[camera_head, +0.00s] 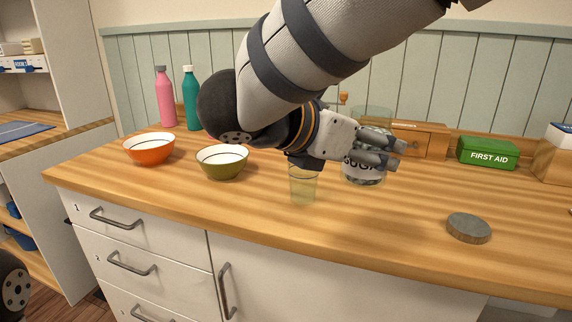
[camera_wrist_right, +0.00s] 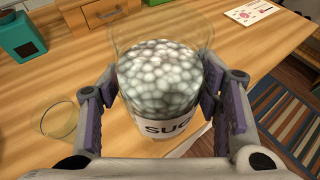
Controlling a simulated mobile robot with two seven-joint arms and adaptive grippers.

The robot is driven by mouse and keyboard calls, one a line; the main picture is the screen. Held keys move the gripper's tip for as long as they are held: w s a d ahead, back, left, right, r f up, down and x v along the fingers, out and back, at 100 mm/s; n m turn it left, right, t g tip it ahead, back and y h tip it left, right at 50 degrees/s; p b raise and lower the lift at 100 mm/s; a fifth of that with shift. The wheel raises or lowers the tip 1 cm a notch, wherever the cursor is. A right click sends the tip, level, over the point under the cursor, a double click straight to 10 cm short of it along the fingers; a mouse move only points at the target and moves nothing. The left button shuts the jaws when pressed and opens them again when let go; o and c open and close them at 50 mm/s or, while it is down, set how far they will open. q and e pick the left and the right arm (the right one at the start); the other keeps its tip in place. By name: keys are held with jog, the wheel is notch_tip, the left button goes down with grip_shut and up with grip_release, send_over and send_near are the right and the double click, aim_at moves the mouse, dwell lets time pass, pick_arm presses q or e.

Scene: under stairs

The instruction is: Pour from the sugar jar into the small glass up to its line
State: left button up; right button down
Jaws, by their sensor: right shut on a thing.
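The sugar jar (camera_head: 364,176) is clear, with a white label reading SUGA, partly hidden by my fingers. It looks upright and open; the wrist view shows the jar (camera_wrist_right: 165,129) filled with white lumps. My right gripper (camera_head: 394,154) is shut around it, with one finger pad on each side in the wrist view (camera_wrist_right: 163,95). I cannot tell whether its base touches the counter. The small glass (camera_head: 303,188) stands upright just left of the jar, its top partly behind my wrist. It shows in the wrist view (camera_wrist_right: 60,122) and looks empty. My left gripper is out of view.
A grey round lid (camera_head: 469,228) lies at the right front of the wooden counter (camera_head: 390,225). An orange bowl (camera_head: 149,149) and a green bowl (camera_head: 222,162) stand left. Pink and teal bottles, a wooden box and a green first aid box (camera_head: 488,153) stand behind.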

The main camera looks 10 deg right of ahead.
jog(key=w+d+f+n+t, duration=0.1)
jog(key=w+d+f+n+t+y, duration=0.1)
jog(key=d+f, duration=0.1)
jog(key=shift+y, duration=0.3)
jog(key=f+n+t+y, duration=0.1)
jog(key=f+n+y, duration=0.1)
jog(key=a+f+n+t+y, duration=0.1)
jog(key=f+n+t, duration=0.1)
jog(key=w+f+n+t+y, duration=0.1)
jog(key=f+n+y, duration=0.1)
jog(key=shift+w+a+f+n+t+y, duration=0.1)
jog(key=shift+a+f+n+t+y, duration=0.1)
jog(key=shift+n+t+y, duration=0.15)
jog(key=a+n+y, duration=0.1)
jog(key=s+a+f+n+t+y, duration=0.1)
jog(key=s+a+n+y, duration=0.1)
jog(key=y, duration=0.1)
jog(key=shift+s+a+f+n+t, duration=0.15)
jog(key=shift+a+n+t, duration=0.1)
jog(key=shift+a, duration=0.15)
jog(key=shift+s+a+n+y, duration=0.55)
jog(key=shift+a+n+y, duration=0.1)
jog(key=shift+a, duration=0.1)
jog(key=shift+s+d, duration=0.15)
